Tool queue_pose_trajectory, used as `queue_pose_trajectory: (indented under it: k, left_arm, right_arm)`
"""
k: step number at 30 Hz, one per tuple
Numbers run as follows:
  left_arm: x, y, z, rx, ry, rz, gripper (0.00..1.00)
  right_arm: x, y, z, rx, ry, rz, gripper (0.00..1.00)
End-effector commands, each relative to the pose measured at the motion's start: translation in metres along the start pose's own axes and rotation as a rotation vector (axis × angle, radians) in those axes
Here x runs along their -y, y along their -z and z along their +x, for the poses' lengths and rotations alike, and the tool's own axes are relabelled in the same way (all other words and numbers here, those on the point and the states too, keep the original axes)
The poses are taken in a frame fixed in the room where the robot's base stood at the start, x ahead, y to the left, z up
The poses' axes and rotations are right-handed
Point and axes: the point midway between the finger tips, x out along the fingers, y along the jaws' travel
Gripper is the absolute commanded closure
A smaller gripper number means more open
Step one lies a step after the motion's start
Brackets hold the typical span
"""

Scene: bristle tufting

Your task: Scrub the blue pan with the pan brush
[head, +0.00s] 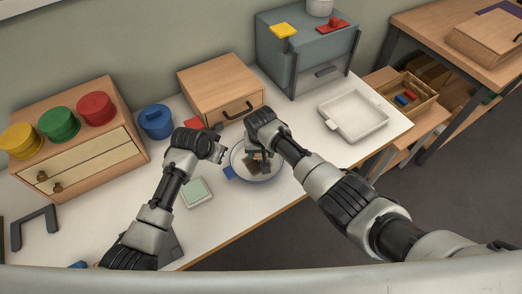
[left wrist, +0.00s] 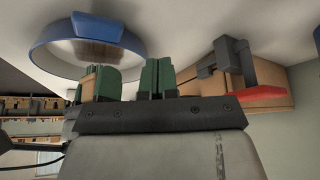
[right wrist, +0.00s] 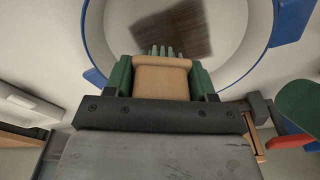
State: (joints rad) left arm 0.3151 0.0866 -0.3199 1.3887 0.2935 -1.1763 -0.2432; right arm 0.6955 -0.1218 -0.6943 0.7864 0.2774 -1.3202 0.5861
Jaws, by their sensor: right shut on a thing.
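The blue pan (head: 281,176), with a pale inside, stands on the white table; it also shows in the left wrist view (left wrist: 140,46) and right wrist view (right wrist: 95,30). A dark brown patch (right wrist: 172,30) lies on its floor. My right gripper (head: 258,158) is over the pan, shut on the pan brush (right wrist: 162,78), a tan block with green bristles pointing into the pan, close to the patch. Whether the bristles touch is unclear. My left gripper (head: 222,155) is by the pan's left side, with a narrow gap between its green fingers (left wrist: 130,85) and nothing visible in it.
A white dish with a pale green pad (head: 196,191) lies left of the pan. A white tray (head: 353,115) is at the right. The table's front edge is close.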

Motion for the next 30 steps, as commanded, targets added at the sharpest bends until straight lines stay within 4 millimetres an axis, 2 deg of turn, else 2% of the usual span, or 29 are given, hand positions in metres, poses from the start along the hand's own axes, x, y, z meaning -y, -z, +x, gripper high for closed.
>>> queue_pose_trajectory:
  k: [30]
  left_arm:
    - [-0.001, -0.010, 0.018, 0.001, -0.001, 0.001, 1.00]
  right_arm:
    - [0.000, 0.000, 0.000, 0.000, 0.000, 0.000, 0.64]
